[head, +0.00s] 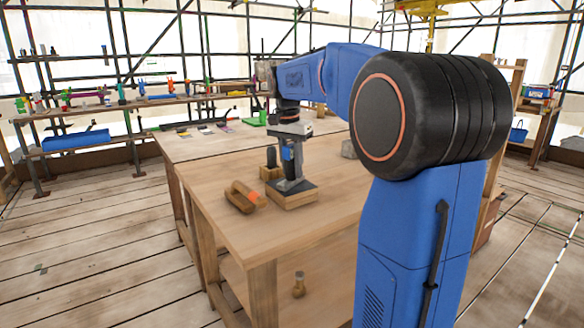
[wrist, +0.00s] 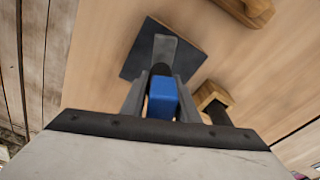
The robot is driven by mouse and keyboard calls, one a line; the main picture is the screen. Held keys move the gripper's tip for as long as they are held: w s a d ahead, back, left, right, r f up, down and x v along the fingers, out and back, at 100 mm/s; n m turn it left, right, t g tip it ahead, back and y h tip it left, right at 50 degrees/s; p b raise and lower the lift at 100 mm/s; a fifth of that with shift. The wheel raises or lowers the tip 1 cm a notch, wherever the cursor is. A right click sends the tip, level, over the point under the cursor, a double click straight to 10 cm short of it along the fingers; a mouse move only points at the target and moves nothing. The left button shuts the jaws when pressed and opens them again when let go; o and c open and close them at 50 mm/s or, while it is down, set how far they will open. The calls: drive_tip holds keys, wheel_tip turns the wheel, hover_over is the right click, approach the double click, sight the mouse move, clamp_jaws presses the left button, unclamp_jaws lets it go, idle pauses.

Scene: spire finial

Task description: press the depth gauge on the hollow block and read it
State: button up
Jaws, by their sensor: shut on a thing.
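My gripper (head: 289,149) points down over the workbench and is shut on the depth gauge, whose blue body (head: 287,153) shows between the fingers. In the wrist view the blue gauge body (wrist: 163,98) sits between both fingers (wrist: 162,82). The gauge's grey foot (head: 289,184) is at the dark top of a low wooden block (head: 293,200), seemingly the hollow block. In the wrist view the dark square top (wrist: 139,59) lies under the grey foot. I cannot tell whether the foot is pressed flat, and any reading is not visible.
A small wooden block (head: 268,174) with a black cylinder (head: 271,156) stands close behind the gauge. A wooden tool with an orange part (head: 241,197) lies left. The workbench front (head: 270,235) is clear.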

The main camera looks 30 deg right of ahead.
sight(291, 145)
drive_tip(key=shift+r, duration=2.45)
drive_tip(key=shift+f, duration=0.15)
drive_tip(key=shift+f, duration=2.15)
drive_tip(key=o, duration=1.2)
drive_tip(key=shift+o, duration=0.2)
wheel_tip(291, 145, up, 17)
drive_tip(key=a, duration=0.2)
drive_tip(key=shift+s+r, duration=0.15)
drive_tip(key=shift+s, duration=0.25)
